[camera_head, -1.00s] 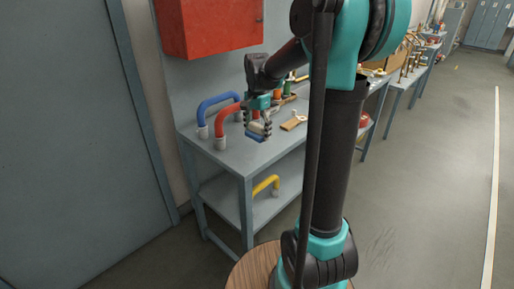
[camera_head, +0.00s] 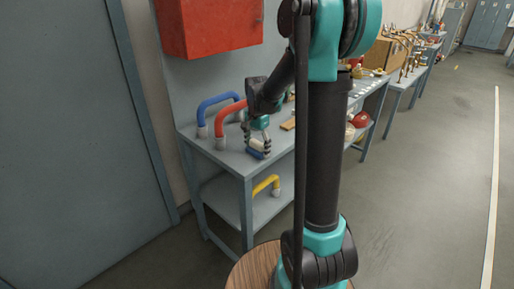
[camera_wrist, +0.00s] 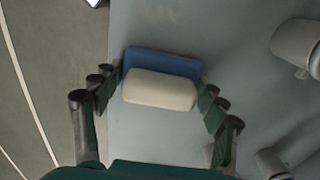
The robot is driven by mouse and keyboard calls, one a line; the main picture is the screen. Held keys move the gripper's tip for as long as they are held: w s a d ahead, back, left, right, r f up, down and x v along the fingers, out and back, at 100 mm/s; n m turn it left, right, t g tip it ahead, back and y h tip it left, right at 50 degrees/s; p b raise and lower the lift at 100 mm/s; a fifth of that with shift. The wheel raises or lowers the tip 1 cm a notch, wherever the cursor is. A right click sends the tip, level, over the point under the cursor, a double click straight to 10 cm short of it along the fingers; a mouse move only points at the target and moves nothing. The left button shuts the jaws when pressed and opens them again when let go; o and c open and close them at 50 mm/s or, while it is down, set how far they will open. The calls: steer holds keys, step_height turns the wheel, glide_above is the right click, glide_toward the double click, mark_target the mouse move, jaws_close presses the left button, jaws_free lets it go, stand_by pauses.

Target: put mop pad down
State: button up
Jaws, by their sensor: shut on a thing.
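The mop pad (camera_wrist: 160,90), a cream block with a blue layer, sits between the two fingers of my gripper (camera_wrist: 158,95) in the wrist view. The fingers are shut on its two short ends. In the head view, my gripper (camera_head: 258,144) is low over the front part of the grey bench top, and the small blue and pale pad (camera_head: 257,150) shows at its fingertips. I cannot tell whether the pad touches the bench top.
The grey bench (camera_head: 228,158) has a red bent pipe (camera_head: 222,117) and a blue one (camera_head: 213,101) left of my gripper. A yellow bent pipe (camera_head: 266,184) lies on the lower shelf. A red cabinet (camera_head: 208,25) hangs above. The bench's front-left corner is clear.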

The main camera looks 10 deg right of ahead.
mark_target(257, 141)
steer(key=o, duration=1.3)
step_height(257, 141, up, 11)
steer(key=shift+r, duration=0.4)
steer(key=shift+s, duration=0.1)
steer(key=s+d+f+n+t, duration=0.1)
steer(key=s+f+n, duration=0.2)
steer(key=s+f, duration=0.2)
steer(key=s+d+f+n+t, duration=0.1)
steer(key=s+f+n, duration=0.3)
steer(key=s, duration=0.5)
steer(key=s+d+f+n+t, duration=0.2)
steer(key=s+f+n, duration=0.1)
steer(key=s+f, duration=0.4)
steer(key=shift+s+f+n, duration=0.4)
steer(key=shift+s, duration=0.05)
